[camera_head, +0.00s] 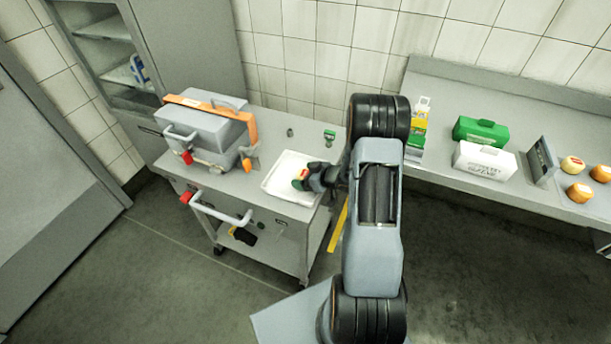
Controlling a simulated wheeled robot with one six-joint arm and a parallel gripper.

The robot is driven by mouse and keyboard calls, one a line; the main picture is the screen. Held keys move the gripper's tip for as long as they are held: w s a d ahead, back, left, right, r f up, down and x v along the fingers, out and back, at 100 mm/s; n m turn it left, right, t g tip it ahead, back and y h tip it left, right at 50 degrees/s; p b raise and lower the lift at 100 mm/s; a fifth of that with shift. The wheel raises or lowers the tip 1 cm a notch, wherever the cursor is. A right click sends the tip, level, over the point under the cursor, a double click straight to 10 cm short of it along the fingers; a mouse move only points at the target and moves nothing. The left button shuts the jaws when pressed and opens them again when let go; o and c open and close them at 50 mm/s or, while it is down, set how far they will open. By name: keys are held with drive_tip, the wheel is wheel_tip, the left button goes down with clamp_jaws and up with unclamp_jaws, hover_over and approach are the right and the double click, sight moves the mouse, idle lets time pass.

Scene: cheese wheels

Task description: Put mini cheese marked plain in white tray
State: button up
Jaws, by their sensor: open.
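The white tray (274,181) lies on top of the grey cart, near its front right corner. My gripper (302,180) is open, low over the right part of the tray. A small patch of red and pale green (303,174) shows at its fingertips; it is too small and covered to tell if it is a mini cheese. Three small round cheeses stand on the right-hand counter: a pale one (571,165), an orange one (579,193) and another orange one (601,173). Their marks are too small to read.
A grey case with an orange band (215,120) fills the cart's left side. A small green-topped item (329,137) stands behind the tray. Green (481,132) and white (485,162) boxes and an upright grey panel (541,162) stand on the counter.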

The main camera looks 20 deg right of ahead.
drive_tip(key=shift+s+d+r, duration=0.15)
drive_tip(key=shift+r, duration=0.2)
drive_tip(key=v, duration=1.1)
wheel_tip(320, 180, up, 13)
drive_tip(key=w+m+h, duration=0.2)
drive_tip(key=m+h, duration=0.2)
drive_tip(key=h, duration=0.5)
drive_tip(key=s+a+r+m+g+y, duration=0.2)
drive_tip(key=s+a+r+g, duration=0.2)
drive_tip(key=s+a, duration=1.1)
drive_tip(key=a+g, duration=0.1)
drive_tip(key=g, duration=0.1)
drive_tip(key=shift+s+g+y, duration=0.3)
